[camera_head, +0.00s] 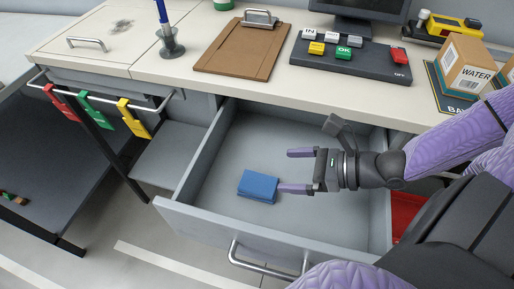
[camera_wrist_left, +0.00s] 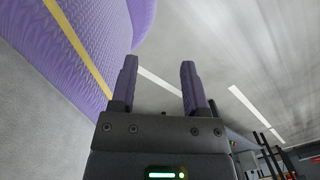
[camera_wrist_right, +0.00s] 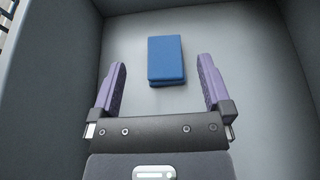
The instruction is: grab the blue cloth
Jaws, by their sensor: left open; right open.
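The blue cloth (camera_head: 258,186) is a folded pad lying on the floor of the open grey drawer (camera_head: 222,185). It also shows in the right wrist view (camera_wrist_right: 166,60), ahead of the fingertips and between their lines. My right gripper (camera_head: 284,171) is open and empty over the drawer, its purple fingers pointing left; in the head view one fingertip is close beside the cloth's right edge. The right wrist view shows a gap between the fingertips (camera_wrist_right: 160,63) and nothing held. My left gripper (camera_wrist_left: 159,65) is open and empty in its wrist view, away from the drawer; the head view does not show it.
The drawer's walls enclose the cloth, with a handle (camera_head: 262,264) on its front. The desk top above holds a clipboard (camera_head: 243,50), a button panel (camera_head: 350,58) and a water box (camera_head: 466,64). Coloured tags (camera_head: 97,110) hang on a rail at left. A red bin (camera_head: 405,212) is right of the drawer.

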